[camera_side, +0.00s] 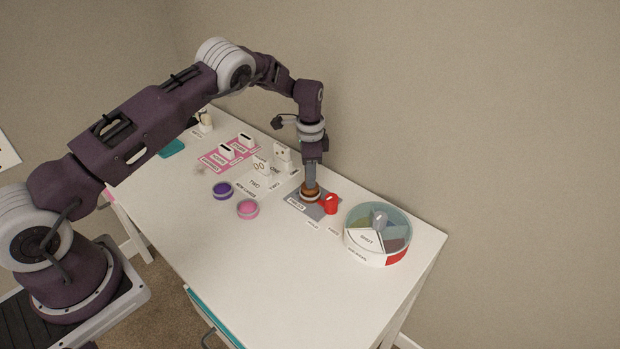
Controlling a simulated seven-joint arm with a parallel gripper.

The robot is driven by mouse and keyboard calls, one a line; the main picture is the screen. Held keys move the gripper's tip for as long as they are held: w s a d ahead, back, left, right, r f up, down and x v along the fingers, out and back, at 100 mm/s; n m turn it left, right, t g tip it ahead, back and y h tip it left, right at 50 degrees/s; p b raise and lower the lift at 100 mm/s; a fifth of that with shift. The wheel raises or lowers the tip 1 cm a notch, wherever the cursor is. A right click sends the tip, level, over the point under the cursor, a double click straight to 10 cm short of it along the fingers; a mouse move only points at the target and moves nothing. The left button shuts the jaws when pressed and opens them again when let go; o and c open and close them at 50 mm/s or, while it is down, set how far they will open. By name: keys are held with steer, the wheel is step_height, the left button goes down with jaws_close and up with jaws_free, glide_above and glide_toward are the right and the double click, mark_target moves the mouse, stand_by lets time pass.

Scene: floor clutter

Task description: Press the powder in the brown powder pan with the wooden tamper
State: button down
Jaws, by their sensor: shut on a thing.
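My gripper (311,180) points straight down at the right middle of the table and is shut on a small brown-orange thing, which looks like the wooden tamper (311,187). The tamper is low over a grey labelled mat (298,203). A round brown shape with a paler band, likely the brown powder pan (309,196), shows directly under it. The two overlap in this view, so I cannot tell whether they touch. The powder surface is hidden.
A red object (330,204) stands close at the right of my gripper. A round divided tray (351,245) is farther right. Purple (222,190) and pink (247,208) round pans lie left. Labelled mats with white items stand behind. The table's front is clear.

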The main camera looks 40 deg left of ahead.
steer(key=shift+r, duration=2.8)
